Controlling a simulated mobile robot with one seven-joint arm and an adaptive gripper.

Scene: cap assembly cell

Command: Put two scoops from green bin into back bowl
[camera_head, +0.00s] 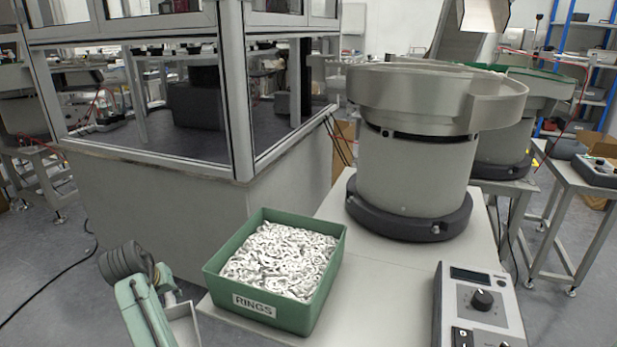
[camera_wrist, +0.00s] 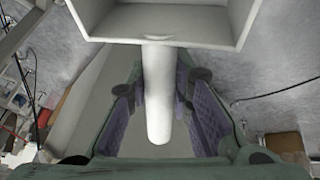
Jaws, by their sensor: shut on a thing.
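The green bin (camera_head: 335,262), labelled RINGS, sits on the near end of the table and is full of pale rings (camera_head: 280,260). My gripper (camera_head: 166,290) is at the lower left, left of the bin and apart from it. It is shut on the pale handle of a scoop (camera_head: 184,325). In the wrist view my gripper (camera_wrist: 160,92) has the handle between its pads, and the box-shaped scoop (camera_wrist: 165,22) shows at the top, cut off by the frame. The visible inside looks bare. The back bowl (camera_head: 545,84), with a green rim, stands behind the front bowl (camera_head: 415,92), which partly hides it.
The front bowl feeder stands on the pale table (camera_head: 375,268) behind the bin. A control box (camera_head: 482,308) with a black knob is at the front right. A glass-walled machine cabinet (camera_head: 170,190) fills the left. A side table (camera_head: 575,180) stands at the far right.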

